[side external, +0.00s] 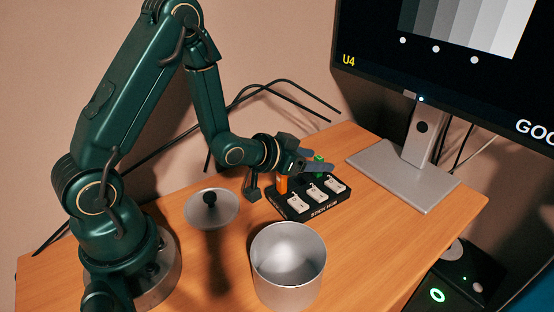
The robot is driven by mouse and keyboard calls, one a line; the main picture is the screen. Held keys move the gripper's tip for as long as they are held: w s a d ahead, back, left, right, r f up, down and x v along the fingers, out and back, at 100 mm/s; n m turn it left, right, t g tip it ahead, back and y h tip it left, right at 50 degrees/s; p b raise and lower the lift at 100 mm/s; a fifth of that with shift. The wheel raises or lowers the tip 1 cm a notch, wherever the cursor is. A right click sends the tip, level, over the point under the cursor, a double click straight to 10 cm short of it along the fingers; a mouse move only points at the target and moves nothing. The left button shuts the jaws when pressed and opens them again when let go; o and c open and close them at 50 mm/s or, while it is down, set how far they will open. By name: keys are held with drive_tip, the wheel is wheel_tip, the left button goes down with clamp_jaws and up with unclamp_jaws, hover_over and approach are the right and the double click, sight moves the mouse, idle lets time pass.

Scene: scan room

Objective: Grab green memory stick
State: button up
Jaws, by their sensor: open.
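A small green memory stick (319,159) stands at the back of a black stick hub (319,212), which lies on the wooden table. My gripper (317,163) is open at the back of the hub, its dark fingers pointing right. The green stick shows at the fingers, partly hidden by them. I cannot tell whether they touch it or whether it is fully between them. An orange memory stick (283,184) stands in the hub, just left of my gripper.
A monitor stand (405,175) is behind right. Cables (275,85) run behind. The table's right front (380,240) is clear.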

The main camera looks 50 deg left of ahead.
drive_tip(key=shift+x, duration=2.45)
clamp_jaws()
